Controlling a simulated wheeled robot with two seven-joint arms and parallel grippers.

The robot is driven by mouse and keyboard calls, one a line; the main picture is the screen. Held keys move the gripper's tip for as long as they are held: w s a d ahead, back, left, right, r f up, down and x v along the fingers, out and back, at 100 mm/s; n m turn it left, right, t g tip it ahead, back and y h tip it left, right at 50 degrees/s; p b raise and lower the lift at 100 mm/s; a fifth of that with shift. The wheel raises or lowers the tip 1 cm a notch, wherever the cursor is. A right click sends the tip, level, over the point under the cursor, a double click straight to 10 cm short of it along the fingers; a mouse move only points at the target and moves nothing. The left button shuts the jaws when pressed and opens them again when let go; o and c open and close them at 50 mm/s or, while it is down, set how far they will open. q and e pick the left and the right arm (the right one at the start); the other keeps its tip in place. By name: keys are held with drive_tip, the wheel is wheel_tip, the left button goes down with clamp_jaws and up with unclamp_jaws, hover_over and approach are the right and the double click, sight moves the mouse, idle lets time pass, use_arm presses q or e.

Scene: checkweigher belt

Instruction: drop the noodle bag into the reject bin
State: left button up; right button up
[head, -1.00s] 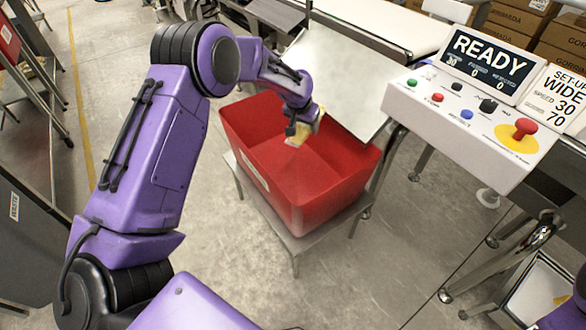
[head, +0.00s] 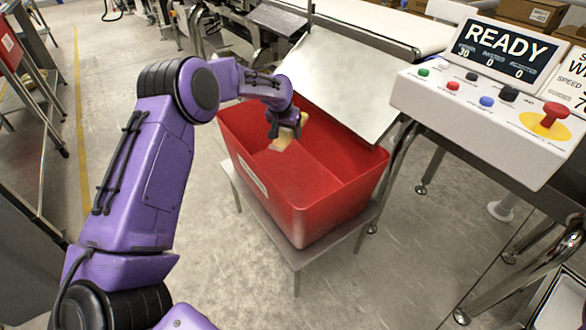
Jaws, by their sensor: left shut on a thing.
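The red reject bin (head: 297,219) stands on a low metal stand in the middle of the head view. It is open at the top, and the part of its floor that I see is bare. My left gripper (head: 284,130) is over the back left part of the bin's opening, pointing down. It is shut on the noodle bag (head: 283,142), a small pale yellow bag hanging below the fingers. The fingers and wrist hide the bag's upper part. My right gripper is not in view.
A sloping metal chute plate (head: 335,85) leans over the bin's back right edge. The control panel (head: 485,110) with buttons and a READY screen stands at the right. A conveyor belt (head: 385,25) runs behind. Bare floor lies in front of the stand (head: 297,262).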

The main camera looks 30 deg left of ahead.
use_arm(q)
drive_tip(key=shift+r, duration=0.15)
drive_tip(key=o, duration=1.3)
drive_tip(key=p+v, duration=0.2)
drive_tip(key=v, duration=0.8)
drive_tip(key=shift+s+r, duration=0.15)
drive_tip(key=shift+r, duration=0.05)
